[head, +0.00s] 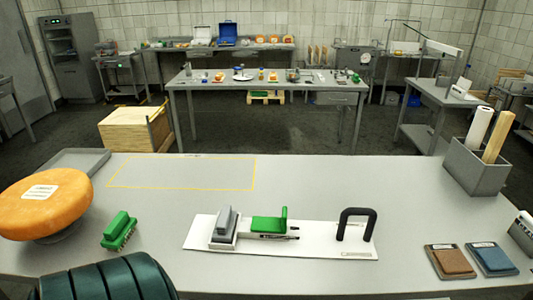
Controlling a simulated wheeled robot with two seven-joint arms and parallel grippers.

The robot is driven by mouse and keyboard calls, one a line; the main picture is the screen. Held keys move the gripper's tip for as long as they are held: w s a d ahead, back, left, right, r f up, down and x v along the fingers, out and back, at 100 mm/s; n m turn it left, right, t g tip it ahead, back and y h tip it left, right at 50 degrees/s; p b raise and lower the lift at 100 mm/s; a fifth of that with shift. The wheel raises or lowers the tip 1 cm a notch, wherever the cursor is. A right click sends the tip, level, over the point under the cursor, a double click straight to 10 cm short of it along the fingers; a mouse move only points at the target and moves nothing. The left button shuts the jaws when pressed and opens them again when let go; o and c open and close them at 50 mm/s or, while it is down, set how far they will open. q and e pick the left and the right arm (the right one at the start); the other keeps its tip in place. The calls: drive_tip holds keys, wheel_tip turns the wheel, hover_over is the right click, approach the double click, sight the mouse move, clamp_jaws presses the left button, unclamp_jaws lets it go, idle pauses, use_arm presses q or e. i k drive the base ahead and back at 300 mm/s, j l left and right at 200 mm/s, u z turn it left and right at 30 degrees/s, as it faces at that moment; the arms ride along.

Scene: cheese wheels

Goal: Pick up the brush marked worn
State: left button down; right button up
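A green brush (118,231) with green bristles lies on the grey table at the left, right of an orange cheese wheel. I can read no marking on it. A second green piece (268,221) with a raised end sits on a white board (325,246) in the middle of the table. I cannot tell whether it is a brush, and no word "worn" is readable on it. Neither of my grippers is in view.
An orange cheese wheel (45,204) stands at the left. The board also carries a grey block (224,228) and a black handle (356,222). Brown (450,262) and blue (491,259) pads lie at the right, below a grey bin (477,168). A yellow-outlined area (183,173) is clear.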

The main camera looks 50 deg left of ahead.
sight(224, 228)
drive_tip(key=u, duration=1.95)
